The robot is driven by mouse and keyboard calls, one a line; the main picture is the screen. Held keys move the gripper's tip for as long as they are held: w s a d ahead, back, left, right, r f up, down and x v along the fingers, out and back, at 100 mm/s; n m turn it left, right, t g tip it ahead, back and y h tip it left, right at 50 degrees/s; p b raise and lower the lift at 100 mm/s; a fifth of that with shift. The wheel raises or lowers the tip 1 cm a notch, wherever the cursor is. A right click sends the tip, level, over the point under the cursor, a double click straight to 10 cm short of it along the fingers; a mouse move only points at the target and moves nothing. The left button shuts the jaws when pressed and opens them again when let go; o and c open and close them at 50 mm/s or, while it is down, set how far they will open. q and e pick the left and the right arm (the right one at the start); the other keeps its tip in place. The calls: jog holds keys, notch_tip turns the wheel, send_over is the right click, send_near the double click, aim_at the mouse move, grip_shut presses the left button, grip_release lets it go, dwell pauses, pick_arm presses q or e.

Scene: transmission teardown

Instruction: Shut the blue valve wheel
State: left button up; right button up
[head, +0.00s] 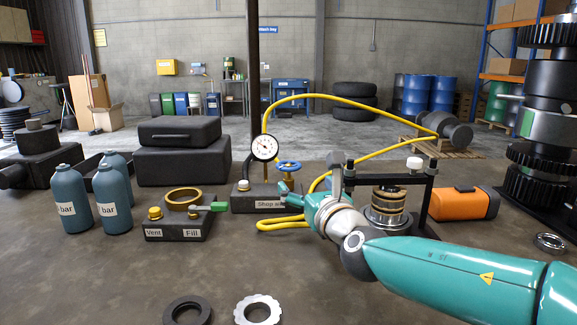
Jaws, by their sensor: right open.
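The blue valve wheel (289,166) sits on a short brass-coloured stem above a dark block labelled "Shop a…" (243,200); the rest of the label is hidden. A white-faced pressure gauge (264,148) stands on the same block, left of the wheel. My right gripper (284,208) comes in from the right. My left gripper is out of view.
A yellow hose (330,98) arches behind the gauge and loops near my gripper. A brass-ringed block (178,228) stands left, with blue bottles (67,200) beyond. A black press frame (428,185) stands behind my arm. Two rings (257,310) lie in front.

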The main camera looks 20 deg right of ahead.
aim_at(293, 169)
jog(key=w+p, duration=0.2)
jog(key=w, duration=0.9)
jog(key=shift+w+d, duration=0.15)
jog(key=shift+w, duration=0.25)
